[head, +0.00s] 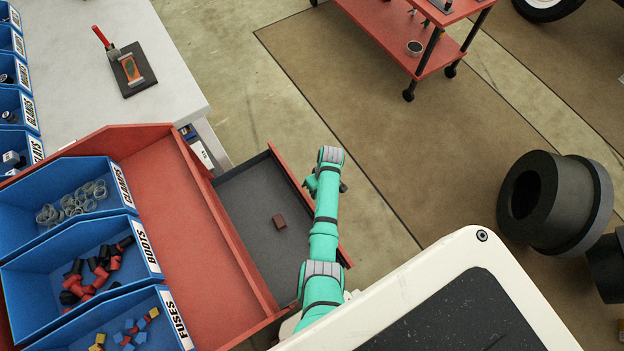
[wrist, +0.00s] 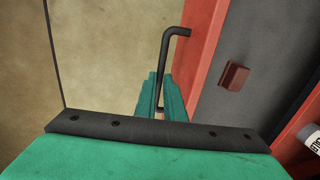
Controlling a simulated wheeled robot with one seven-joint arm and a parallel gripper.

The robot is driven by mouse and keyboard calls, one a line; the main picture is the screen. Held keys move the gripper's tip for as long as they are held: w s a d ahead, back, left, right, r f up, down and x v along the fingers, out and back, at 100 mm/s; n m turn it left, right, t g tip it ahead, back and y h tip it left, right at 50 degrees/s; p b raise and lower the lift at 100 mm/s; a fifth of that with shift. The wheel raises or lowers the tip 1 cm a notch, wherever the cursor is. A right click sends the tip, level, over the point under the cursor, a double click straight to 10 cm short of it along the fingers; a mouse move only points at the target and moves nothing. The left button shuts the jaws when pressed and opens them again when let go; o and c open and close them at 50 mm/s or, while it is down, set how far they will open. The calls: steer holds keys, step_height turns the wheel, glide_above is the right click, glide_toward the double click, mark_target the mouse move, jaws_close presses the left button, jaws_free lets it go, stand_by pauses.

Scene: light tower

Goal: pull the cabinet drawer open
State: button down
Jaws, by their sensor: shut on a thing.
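The cabinet drawer (head: 242,203) stands out from the red cabinet (head: 205,200), its dark grey interior exposed behind a red front panel. In the wrist view the drawer's red front (wrist: 202,60) runs beside the black bar handle (wrist: 167,62). My gripper (wrist: 161,95) has its teal fingers shut on the handle, whose bent upper end shows above them. In the head view my arm reaches over the drawer front and hides the handle and fingertips. A small brown block (head: 279,221) lies inside the drawer; it also shows in the wrist view (wrist: 234,76).
Blue bins (head: 60,225) of small parts stand on the red top at left. A grey workbench (head: 160,40) is behind. The floor right of the drawer is clear up to a red cart (head: 385,25) and a black tyre-like ring (head: 550,200).

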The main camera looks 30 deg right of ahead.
steer(key=shift+d, duration=0.1)
steer(key=c, duration=1.8)
jaws_free()
steer(key=shift+c, duration=0.2)
step_height(320, 180, up, 11)
steer(key=d, duration=0.2)
steer(key=shift+f, duration=0.15)
steer(key=shift+w, duration=0.15)
